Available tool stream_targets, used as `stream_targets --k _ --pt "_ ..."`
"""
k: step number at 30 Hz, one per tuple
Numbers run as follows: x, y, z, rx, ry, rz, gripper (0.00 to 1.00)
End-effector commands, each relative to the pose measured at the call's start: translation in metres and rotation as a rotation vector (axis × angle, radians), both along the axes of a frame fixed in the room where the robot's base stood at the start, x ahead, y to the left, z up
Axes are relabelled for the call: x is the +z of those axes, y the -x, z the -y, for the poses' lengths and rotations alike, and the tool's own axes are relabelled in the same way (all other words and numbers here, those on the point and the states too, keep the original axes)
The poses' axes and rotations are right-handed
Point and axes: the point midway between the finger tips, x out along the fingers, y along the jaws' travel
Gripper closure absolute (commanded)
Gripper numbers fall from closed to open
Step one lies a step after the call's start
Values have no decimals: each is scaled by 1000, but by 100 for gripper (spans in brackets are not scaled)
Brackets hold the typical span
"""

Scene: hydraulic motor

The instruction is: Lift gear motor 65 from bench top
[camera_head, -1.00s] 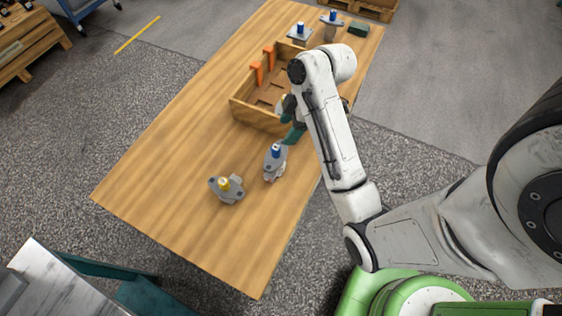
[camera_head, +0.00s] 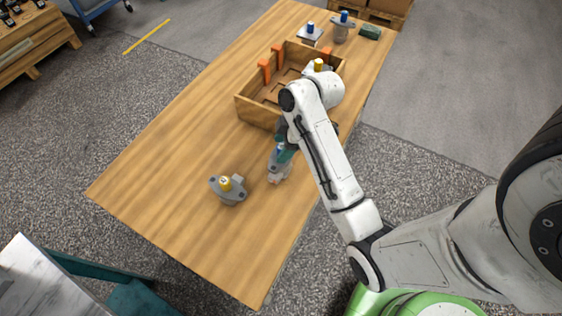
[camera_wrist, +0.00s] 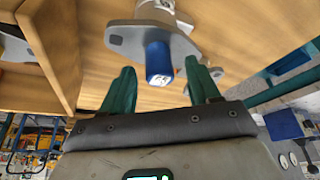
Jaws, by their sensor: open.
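A grey gear motor with a blue shaft (camera_head: 278,171) stands on the wooden bench top (camera_head: 165,165) in front of the wooden box. My gripper (camera_head: 285,151) is at its upper end and partly covers it. In the wrist view, the blue shaft (camera_wrist: 158,62) shows between the two spread green fingers of my gripper (camera_wrist: 160,76), with a gap on either side. The grey flange (camera_wrist: 130,38) lies beyond the fingertips. A second grey motor with a yellow shaft (camera_head: 228,190) stands to the left. I cannot read a number on either motor.
The wooden box (camera_head: 256,112) with orange uprights (camera_head: 264,71) stands close behind my gripper. Another yellow-shafted motor (camera_head: 318,69) shows at it, partly hidden by my arm. Blue-shafted motors (camera_head: 310,34) (camera_head: 342,27) and a green block (camera_head: 370,32) stand at the far end. The bench's left side is clear.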

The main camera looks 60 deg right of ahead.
Motion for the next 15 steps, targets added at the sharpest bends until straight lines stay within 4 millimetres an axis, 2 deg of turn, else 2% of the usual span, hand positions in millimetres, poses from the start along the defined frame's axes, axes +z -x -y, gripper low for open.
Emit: stream_targets --k 4,11,15 --pt "-10 -3 -2 0 1 -1 39" --pt "-11 -3 -3 0 0 0 40" --pt "-10 -3 -3 0 0 0 53"
